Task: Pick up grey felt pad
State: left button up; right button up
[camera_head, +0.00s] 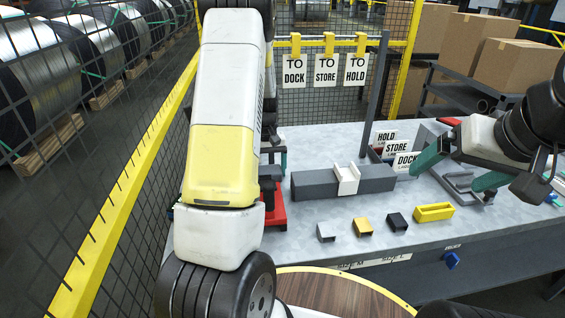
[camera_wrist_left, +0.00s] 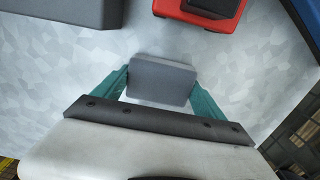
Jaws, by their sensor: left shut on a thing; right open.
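The grey felt pad (camera_wrist_left: 160,82) is a flat rounded rectangle in the left wrist view. My left gripper (camera_wrist_left: 160,84) is shut on it, with a teal finger against each side. Metal table shows around the pad; I cannot tell whether it touches the table. In the head view my left arm hides the left gripper and the pad. My right gripper (camera_head: 460,168) is open and empty above the right part of the table, its teal fingers apart.
The metal table (camera_head: 300,228) bears a grey bar (camera_head: 312,186) with a white clip (camera_head: 346,179), small blocks and a yellow tray (camera_head: 434,212). A red item (camera_wrist_left: 200,8) lies beyond the pad. Mesh fencing stands behind. The table's front left is clear.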

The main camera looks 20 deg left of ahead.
aim_at(268, 169)
pick_arm(q)
notch_tip(268, 169, up, 10)
jog(key=shift+r, duration=0.1)
dwell(0.4)
